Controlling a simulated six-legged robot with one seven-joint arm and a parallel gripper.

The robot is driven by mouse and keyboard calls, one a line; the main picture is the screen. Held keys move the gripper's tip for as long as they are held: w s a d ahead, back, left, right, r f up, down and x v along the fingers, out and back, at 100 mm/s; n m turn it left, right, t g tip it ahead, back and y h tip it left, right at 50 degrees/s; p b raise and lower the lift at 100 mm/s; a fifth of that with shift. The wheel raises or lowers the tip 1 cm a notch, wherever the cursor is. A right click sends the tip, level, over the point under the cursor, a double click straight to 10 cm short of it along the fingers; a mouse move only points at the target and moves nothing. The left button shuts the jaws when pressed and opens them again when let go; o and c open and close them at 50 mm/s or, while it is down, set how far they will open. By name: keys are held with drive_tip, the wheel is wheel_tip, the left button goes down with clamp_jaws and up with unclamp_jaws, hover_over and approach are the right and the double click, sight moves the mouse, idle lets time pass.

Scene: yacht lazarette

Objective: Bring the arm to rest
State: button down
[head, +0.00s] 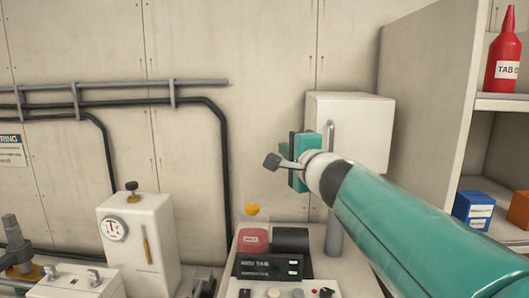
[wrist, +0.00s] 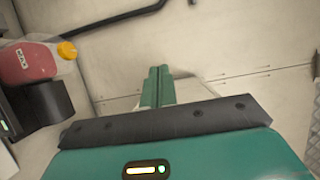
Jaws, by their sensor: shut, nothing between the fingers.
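My gripper (wrist: 158,86) is shut and empty, with its two green fingers side by side in the wrist view. In the head view my arm reaches in from the lower right, and my gripper (head: 299,160) is raised in front of the white box (head: 352,120) near the wall. The fingertips are hard to make out there. The gripper is above a console (head: 272,262) and apart from the red container (head: 253,240) with a yellow cap. That container also shows at the left of the wrist view (wrist: 28,64).
A white cabinet with a gauge (head: 140,240) stands at the left. Pipes (head: 120,86) run along the panelled wall. At the right, shelves (head: 500,101) hold a red bottle (head: 504,50), a blue box (head: 473,210) and an orange box (head: 519,208).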

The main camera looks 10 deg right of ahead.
drive_tip(key=s+a+f+n+g+y, duration=0.3)
drive_tip(key=s+a+f+n+g, duration=0.35)
drive_tip(key=s+f+n, duration=0.5)
drive_tip(key=s+d+f+n+g+h, duration=0.2)
drive_tip(key=s+d+f+h, duration=0.1)
drive_tip(key=s+f, duration=0.5)
drive_tip(key=s+d+f+n+g+h, duration=0.2)
drive_tip(key=s+d+f+g+h, duration=0.1)
drive_tip(key=s+f, duration=0.5)
drive_tip(key=shift+d+f, duration=0.3)
drive_tip(key=shift+f, duration=0.1)
drive_tip(key=shift+g, duration=0.25)
